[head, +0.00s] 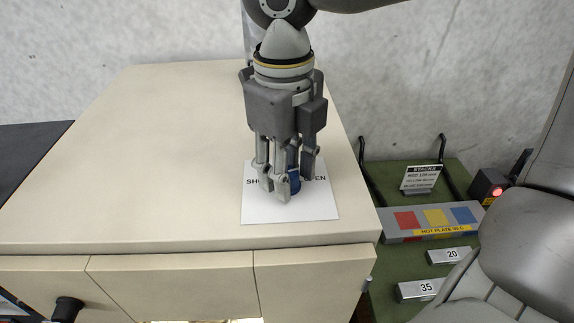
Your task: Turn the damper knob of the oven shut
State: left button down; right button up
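The oven is a cream box with a flat top (170,150). A white card (262,212) lies near its front right edge, with "SH" at the left and "EN" at the right; the letters between are covered. The blue damper knob (294,181) stands on the card, mostly hidden behind my fingers. My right gripper (284,180) points straight down over the card, its fingers around the knob. I cannot tell whether the fingers press on the knob. The knob's pointing direction is hidden. My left gripper is not in view.
Right of the oven, a green surface (405,270) holds a grey bar (425,224) with red, yellow and blue squares, a "STACKS" sign (421,178) and number plates. A red lamp (491,188) glows beyond. A black knob (67,308) protrudes from the oven front. The oven top's left is clear.

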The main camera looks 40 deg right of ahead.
jog(key=c, duration=0.5)
jog(key=shift+c, duration=0.2)
